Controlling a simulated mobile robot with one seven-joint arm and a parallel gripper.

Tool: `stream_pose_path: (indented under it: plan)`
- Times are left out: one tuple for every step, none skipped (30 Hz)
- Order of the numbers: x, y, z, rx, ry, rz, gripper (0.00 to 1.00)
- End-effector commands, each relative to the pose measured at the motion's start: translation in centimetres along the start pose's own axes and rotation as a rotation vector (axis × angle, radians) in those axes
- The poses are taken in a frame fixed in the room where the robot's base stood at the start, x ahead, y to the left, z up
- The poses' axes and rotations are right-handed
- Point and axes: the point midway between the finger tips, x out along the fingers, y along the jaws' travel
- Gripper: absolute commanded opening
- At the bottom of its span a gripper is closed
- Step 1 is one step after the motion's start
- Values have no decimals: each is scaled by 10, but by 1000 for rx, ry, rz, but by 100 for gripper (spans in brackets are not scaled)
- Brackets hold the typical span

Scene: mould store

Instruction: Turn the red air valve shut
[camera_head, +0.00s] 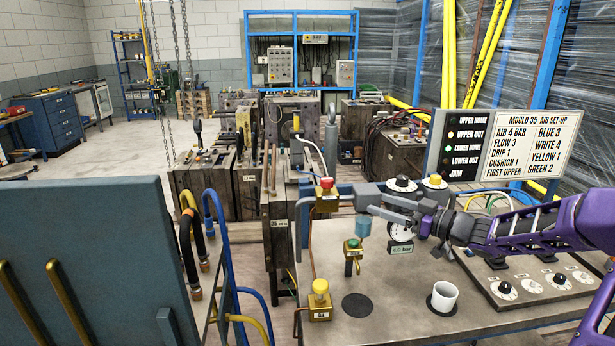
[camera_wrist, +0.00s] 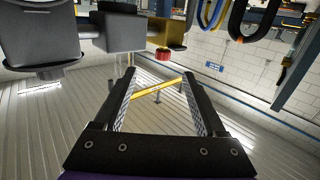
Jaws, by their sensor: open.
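The red air valve (camera_head: 326,184) is a round red knob on top of a brass body (camera_head: 327,202), at the left end of the air line above the grey bench. In the wrist view the red knob (camera_wrist: 163,54) shows beyond the fingertips, against the brass body (camera_wrist: 172,33); this view looks upside down. My gripper (camera_head: 385,208) comes in from the right, to the right of the valve and apart from it. In the wrist view my gripper (camera_wrist: 157,76) is open, with nothing between its fingers. The knob's turn position cannot be read.
A grey block with a blue bowl (camera_head: 363,226) and a gauge (camera_head: 401,232) marked 4.0 bar are close to my gripper. A yellow-knobbed valve (camera_head: 320,288), a brass drip valve (camera_head: 353,248) and a white cup (camera_head: 443,297) are on the bench. A set-up sign (camera_head: 518,142) stands behind.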

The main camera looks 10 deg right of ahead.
Motion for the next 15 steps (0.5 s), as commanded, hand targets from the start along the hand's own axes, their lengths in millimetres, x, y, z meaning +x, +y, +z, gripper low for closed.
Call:
stream_pose_path:
  plan:
    - [-6,0,-6,10,22,-9,73]
    - [-8,0,-8,16,32,-14,73]
    - [-8,-1,-10,19,39,-20,73]
    - [-7,-1,-11,20,43,-24,73]
    - [-6,-2,-12,21,46,-27,73]
    - [-2,-2,-12,22,47,-29,73]
    - [1,-2,-12,22,48,-29,73]
    - [6,-2,-12,23,47,-29,73]
    - [13,-3,-12,23,47,-30,73]
    - [18,-4,-13,23,48,-30,73]
    - [24,-4,-13,23,47,-30,73]
    - [33,-3,-13,23,47,-29,73]
    - [40,-4,-14,23,48,-30,73]
    - [46,-4,-14,24,48,-29,73]
    - [55,-4,-14,24,48,-29,73]
